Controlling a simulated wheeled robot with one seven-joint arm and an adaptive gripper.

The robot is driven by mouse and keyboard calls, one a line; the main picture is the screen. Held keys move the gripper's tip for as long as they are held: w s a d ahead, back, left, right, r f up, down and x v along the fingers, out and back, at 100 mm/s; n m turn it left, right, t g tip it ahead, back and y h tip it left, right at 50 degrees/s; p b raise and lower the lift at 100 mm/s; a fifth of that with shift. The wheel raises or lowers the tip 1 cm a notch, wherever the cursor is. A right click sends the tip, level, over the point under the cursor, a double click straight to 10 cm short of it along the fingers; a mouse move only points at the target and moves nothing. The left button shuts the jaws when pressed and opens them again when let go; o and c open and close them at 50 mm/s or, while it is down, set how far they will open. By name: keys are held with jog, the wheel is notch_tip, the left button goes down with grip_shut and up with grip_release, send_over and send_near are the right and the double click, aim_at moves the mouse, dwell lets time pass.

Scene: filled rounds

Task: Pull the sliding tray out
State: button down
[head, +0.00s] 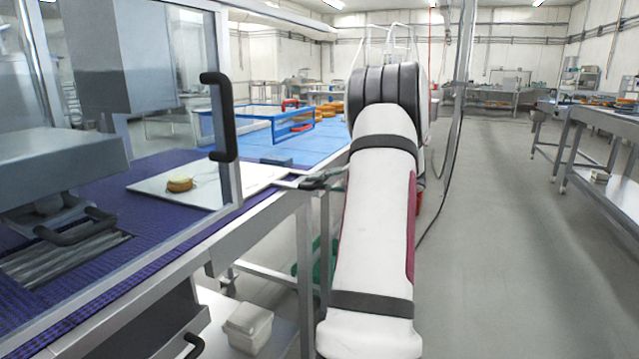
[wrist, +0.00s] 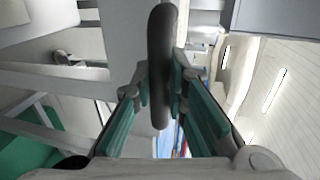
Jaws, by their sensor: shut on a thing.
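A flat white tray (head: 215,186) lies over the purple conveyor belt at the left, with a small round filled cake (head: 180,184) on it. My gripper (head: 318,183) is at the tray's right end, beside the table edge, and is small in the head view. In the wrist view my gripper (wrist: 160,82) has its teal fingers on either side of a dark, rounded handle (wrist: 161,40) and is shut on it.
A clear guard with a black upright handle (head: 222,117) stands over the belt. A grey machine head (head: 60,165) is at the left. A blue-framed box (head: 262,125) stands behind. A white container (head: 249,328) sits below. Open floor (head: 510,220) lies to the right.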

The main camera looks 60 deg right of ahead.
jog(key=shift+d, duration=0.25)
jog(key=c, duration=1.6)
grip_release()
jog(key=shift+d, duration=0.1)
jog(key=shift+o, duration=0.2)
jog(key=a+v, duration=0.1)
jog(key=v, duration=1.1)
jog(key=shift+d, duration=0.35)
jog(key=shift+s, duration=0.1)
